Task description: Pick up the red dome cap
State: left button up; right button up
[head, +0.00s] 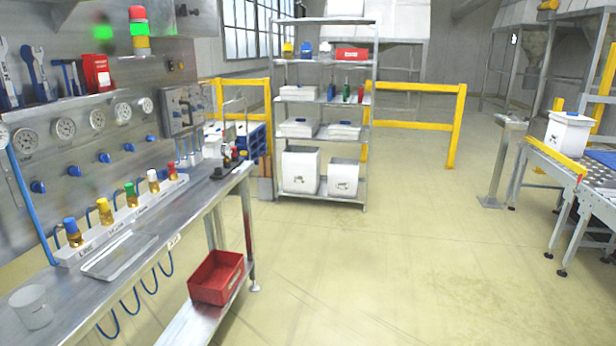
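No single thing can be told for certain as the red dome cap. A red rounded top (137,12) sits on the signal light above the wall panel. Neither of my grippers is in view.
The steel bench (140,255) runs along the left, with a shallow tray (120,255) and a clear beaker (31,306). A red bin (216,277) sits on its lower shelf. A shelf rack (371,120) stands behind, a roller conveyor (575,170) at right. The middle floor is clear.

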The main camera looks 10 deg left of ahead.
aim_at(172, 171)
jog(key=i+l+u, duration=0.2)
jog(key=i, duration=1.9)
jog(key=j, duration=0.1)
